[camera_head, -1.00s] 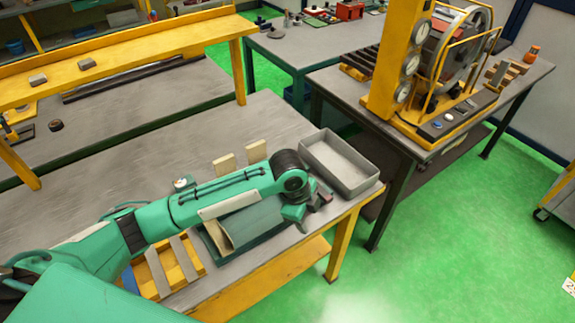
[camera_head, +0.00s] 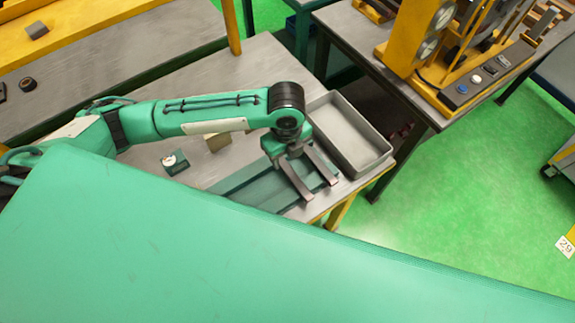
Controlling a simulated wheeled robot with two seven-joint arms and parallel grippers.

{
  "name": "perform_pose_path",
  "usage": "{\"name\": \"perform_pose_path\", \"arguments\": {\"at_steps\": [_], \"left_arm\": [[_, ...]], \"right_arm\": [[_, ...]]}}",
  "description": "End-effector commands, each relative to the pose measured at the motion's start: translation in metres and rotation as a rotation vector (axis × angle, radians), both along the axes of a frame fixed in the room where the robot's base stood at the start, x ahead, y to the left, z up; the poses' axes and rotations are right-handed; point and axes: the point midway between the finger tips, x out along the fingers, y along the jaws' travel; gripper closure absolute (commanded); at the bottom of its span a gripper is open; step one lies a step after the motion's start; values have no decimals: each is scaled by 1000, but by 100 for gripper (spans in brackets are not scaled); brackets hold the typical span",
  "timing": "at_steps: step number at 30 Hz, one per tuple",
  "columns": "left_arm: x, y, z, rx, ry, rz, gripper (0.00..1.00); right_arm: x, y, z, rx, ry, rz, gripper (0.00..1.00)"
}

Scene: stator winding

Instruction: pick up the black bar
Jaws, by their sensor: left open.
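My left gripper (camera_head: 321,189) reaches in from the left and points down over the right end of the near workbench. Its two dark fingers are spread apart, and I see nothing held between them. A dark green block or holder (camera_head: 243,178) lies on the bench below and beside the fingers; whether they touch it I cannot tell. I cannot make out a separate black bar with certainty; the gripper and my green body hide part of this area. My right gripper is not in view.
An open grey tray (camera_head: 368,165) stands just right of the gripper. A small round white-topped item (camera_head: 174,160) and a tan block (camera_head: 217,142) are on the bench (camera_head: 250,72). A yellow machine (camera_head: 405,40) stands on the back right table.

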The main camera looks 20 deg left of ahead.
Motion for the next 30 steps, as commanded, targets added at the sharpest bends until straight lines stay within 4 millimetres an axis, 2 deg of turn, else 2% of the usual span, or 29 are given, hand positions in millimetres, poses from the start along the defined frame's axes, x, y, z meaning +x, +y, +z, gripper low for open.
{"name": "perform_pose_path", "arguments": {"at_steps": [3,7,11,15,19,24,30], "left_arm": [[0,0,-8,-1,1,-1,52],[0,1,-17,1,3,0,52],[3,2,-36,2,4,1,52],[3,1,-55,0,1,0,52],[4,2,-61,0,-1,-1,52],[4,2,-62,0,-1,-1,52],[4,2,-61,0,-1,-1,91]], "right_arm": [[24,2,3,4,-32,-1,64],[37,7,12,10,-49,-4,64],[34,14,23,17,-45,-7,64],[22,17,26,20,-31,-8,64],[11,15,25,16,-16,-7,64],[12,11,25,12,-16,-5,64],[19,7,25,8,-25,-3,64]]}}
